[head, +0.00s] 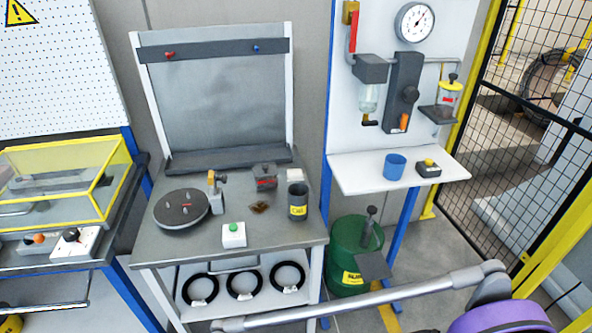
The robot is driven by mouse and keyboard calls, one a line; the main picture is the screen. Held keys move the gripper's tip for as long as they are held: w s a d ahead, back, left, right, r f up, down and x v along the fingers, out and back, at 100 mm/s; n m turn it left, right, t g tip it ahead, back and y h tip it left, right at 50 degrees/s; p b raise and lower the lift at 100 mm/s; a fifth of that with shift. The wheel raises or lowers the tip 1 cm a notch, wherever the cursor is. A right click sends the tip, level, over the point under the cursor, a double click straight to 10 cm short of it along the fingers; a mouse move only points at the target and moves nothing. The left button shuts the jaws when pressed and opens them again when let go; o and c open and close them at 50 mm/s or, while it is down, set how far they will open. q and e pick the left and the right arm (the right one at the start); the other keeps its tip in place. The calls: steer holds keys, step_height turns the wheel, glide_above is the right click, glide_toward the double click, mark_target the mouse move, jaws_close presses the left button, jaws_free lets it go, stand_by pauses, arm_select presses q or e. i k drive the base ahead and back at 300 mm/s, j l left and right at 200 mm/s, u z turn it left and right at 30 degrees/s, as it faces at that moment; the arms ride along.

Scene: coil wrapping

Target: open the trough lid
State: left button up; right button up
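A clear box with a yellow frame (104,192) stands on the left bench and is cut off by the left edge. It looks like the trough with its lid, and the clear top looks closed. A grey shape shows through its panels. A control panel (75,242) with an orange knob and a black knob is on the bench front below it. Neither of my grippers is in view.
The middle bench (155,249) holds a dark turntable (182,208), a white box with a green button (233,236) and a dark cup (297,201). A green drum (347,285) stands right of it. A grey bar (400,296) and a purple disc (500,319) cross the lower right.

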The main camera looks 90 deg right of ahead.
mark_target(265, 170)
steer(key=z, duration=2.8)
